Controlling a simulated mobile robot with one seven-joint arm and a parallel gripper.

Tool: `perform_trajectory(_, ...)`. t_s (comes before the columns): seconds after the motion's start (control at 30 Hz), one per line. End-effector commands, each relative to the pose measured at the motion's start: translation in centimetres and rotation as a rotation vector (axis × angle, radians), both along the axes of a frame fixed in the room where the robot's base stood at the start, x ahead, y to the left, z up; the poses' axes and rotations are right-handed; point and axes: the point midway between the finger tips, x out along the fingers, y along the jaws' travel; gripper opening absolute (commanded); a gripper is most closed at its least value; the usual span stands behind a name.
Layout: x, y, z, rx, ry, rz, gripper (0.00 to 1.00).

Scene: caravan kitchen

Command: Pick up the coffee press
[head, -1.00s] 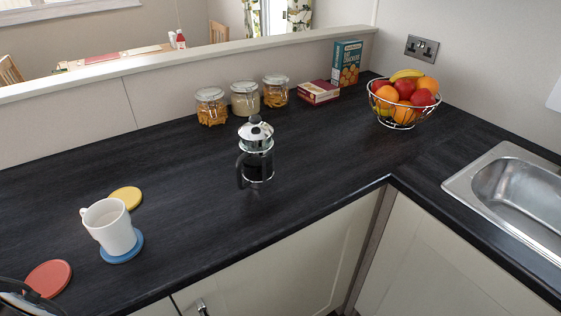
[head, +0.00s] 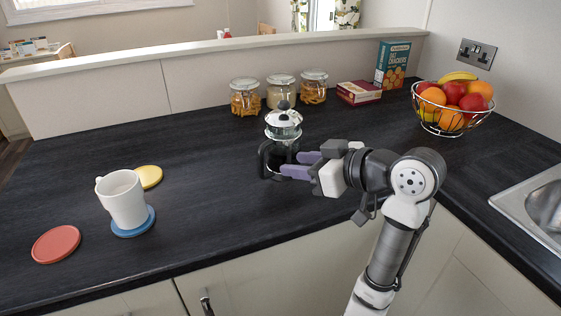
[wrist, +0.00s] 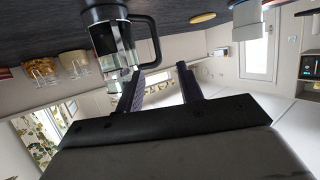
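The coffee press (head: 284,131), with a chrome lid, glass body and black handle, stands upright on the dark worktop (head: 205,185). Its handle is on the left in the head view. My gripper (head: 290,164) is at its right side, low on the body, with two purple fingers pointing left. The fingers are apart and overlap the lower press in the picture. In the wrist view, the press (wrist: 112,38) is at upper left, with its handle extending right above the open gripper (wrist: 158,70). Whether a finger touches the press cannot be told.
A white mug (head: 122,198) stands on a blue coaster (head: 134,229); yellow (head: 148,176) and red (head: 56,244) coasters lie nearby. Storage jars (head: 281,91), boxes (head: 392,64) and a fruit basket (head: 452,132) are behind. A sink (head: 535,205) is right.

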Motion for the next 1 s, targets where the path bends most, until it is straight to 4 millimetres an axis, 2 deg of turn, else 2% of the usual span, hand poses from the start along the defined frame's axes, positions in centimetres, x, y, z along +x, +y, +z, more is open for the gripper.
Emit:
perform_trajectory(0.07,-0.9,-1.3,-0.6,-0.02,0.021,0.004,0.37)
perform_trajectory(0.17,-0.9,-1.2,-1.1,-0.029,0.032,0.012,0.37)
perform_trajectory(0.5,3.1,3.1,-3.4,-0.027,0.034,0.012,0.37)
perform_trajectory(0.77,4.4,4.5,-4.1,-0.028,0.033,0.012,0.37)
perform_trajectory(1.0,6.9,6.8,-5.1,-0.028,0.035,0.012,0.37)
